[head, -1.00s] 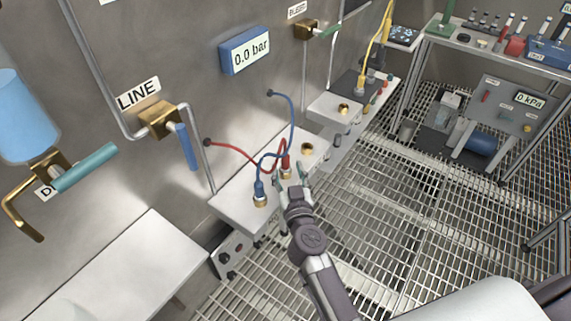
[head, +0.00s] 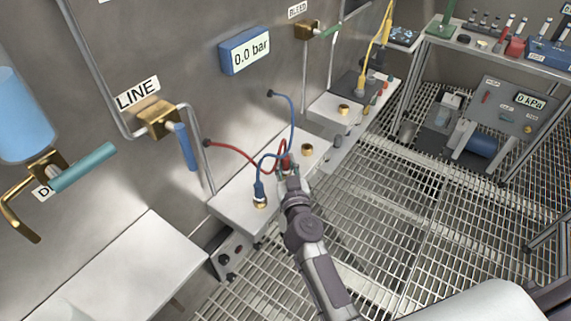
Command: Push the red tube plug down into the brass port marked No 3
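The red tube plug (head: 285,160) stands upright at the middle port of the light wall block (head: 235,209), with its red tube looping left to the wall. The gripper hides the brass port under the plug, so how deep the plug sits cannot be told. A bare brass port (head: 307,150) is behind it on the same block. No port number is readable.
A blue plug (head: 259,190) stands in the near brass port, its blue tube (head: 292,115) arching close over the red plug. A smaller block with a brass port (head: 343,109) is farther back. A white shelf (head: 125,270) is at lower left.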

